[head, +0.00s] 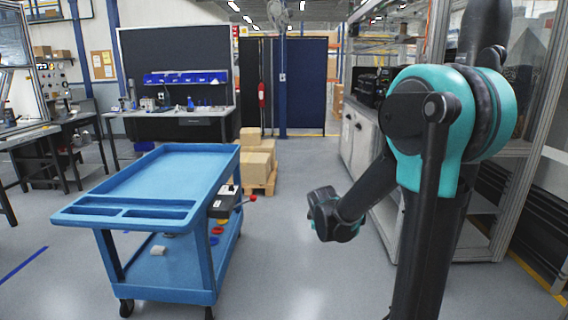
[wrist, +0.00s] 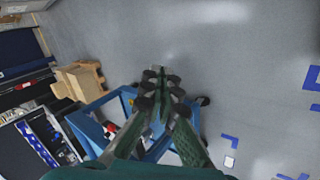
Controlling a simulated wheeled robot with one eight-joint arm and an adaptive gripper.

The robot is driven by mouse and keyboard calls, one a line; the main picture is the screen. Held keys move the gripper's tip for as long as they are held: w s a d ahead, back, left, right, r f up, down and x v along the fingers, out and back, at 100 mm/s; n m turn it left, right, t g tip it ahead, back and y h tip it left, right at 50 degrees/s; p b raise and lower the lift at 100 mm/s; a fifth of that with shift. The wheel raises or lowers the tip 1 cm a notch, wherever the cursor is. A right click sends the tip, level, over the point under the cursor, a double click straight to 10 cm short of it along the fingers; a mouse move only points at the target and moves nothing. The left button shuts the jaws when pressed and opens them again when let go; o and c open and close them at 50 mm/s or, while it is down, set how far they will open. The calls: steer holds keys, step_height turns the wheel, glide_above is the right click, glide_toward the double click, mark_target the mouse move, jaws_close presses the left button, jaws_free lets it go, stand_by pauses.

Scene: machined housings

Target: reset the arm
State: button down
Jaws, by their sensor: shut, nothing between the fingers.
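My gripper (wrist: 158,75) shows in the wrist view, pointing up the picture with its dark fingers together. It is shut and empty. Bare grey floor and part of a blue cart lie behind it in that view. In the head view my black and teal arm stands at the right, bent down and to the left. A dark joint of it hangs over the floor to the right of the cart. I cannot make out the fingers in the head view.
The blue cart (head: 165,175) stands left of my arm, its top tray empty. A small black device (head: 224,203) with a red knob sits on its side. Cardboard boxes (head: 258,160) are behind it. A metal-framed enclosure (head: 505,200) stands close at the right. The middle floor is clear.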

steer(key=s+d+f+m+g, duration=0.1)
steer(key=s+m, duration=0.5)
steer(key=s, duration=0.7)
steer(key=s+d+f+m+g+y, duration=0.1)
steer(key=s+d+f+m, duration=0.3)
steer(key=s, duration=0.9)
steer(key=m+g, duration=0.1)
steer(key=m, duration=0.2)
steer(key=shift+d+f, duration=0.3)
steer(key=shift+f, duration=0.05)
